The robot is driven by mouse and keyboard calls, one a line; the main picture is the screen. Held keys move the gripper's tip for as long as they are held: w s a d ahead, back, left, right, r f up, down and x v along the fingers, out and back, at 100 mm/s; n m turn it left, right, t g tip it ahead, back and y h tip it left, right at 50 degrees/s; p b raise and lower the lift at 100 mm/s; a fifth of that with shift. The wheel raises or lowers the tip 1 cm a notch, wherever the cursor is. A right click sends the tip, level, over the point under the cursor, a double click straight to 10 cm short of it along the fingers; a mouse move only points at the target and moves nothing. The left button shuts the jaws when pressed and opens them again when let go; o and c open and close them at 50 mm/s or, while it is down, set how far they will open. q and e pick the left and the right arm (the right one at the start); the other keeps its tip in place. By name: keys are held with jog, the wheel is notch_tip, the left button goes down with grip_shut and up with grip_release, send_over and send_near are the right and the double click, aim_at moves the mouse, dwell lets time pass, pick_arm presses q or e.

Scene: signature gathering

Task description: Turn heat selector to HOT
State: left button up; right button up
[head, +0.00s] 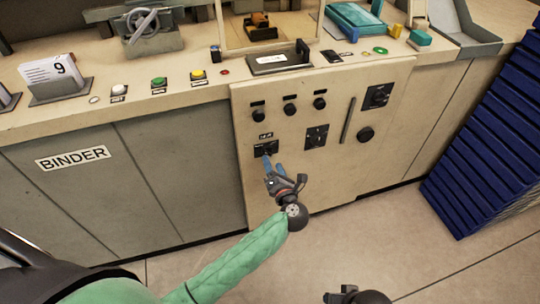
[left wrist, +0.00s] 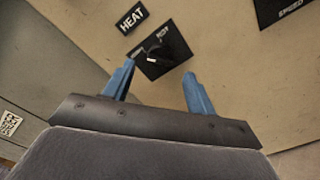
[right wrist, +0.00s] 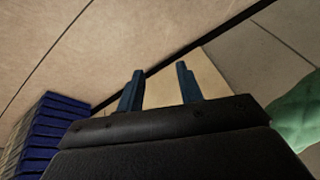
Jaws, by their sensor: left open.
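The heat selector (head: 265,149) is a small black plate with a dark knob on the beige front panel. In the left wrist view the selector plate (left wrist: 164,50) sits under a black HEAT label (left wrist: 132,18), and its knob shows at the plate's left middle. My left gripper (head: 272,163) is open with blue fingers just below and in front of the selector. My right gripper (right wrist: 157,80) is open and empty, low near the floor and away from the panel.
The panel (head: 290,185) carries several other knobs and a vertical handle (head: 348,120). Stacked blue crates (head: 490,150) stand at the right. The floor (head: 350,240) before the panel is clear.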

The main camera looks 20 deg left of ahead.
aim_at(269, 154)
pick_arm(q)
jog(key=shift+p+x, duration=0.4)
jog(key=shift+x, duration=1.85)
pick_arm(e)
jog(key=shift+s+d+r, duration=0.3)
jog(key=shift+d+r, duration=0.3)
jog(key=shift+r, duration=0.2)
pick_arm(q)
jog(key=c, duration=1)
pick_arm(e)
jog(key=shift+g, duration=0.3)
jog(key=shift+d, duration=0.1)
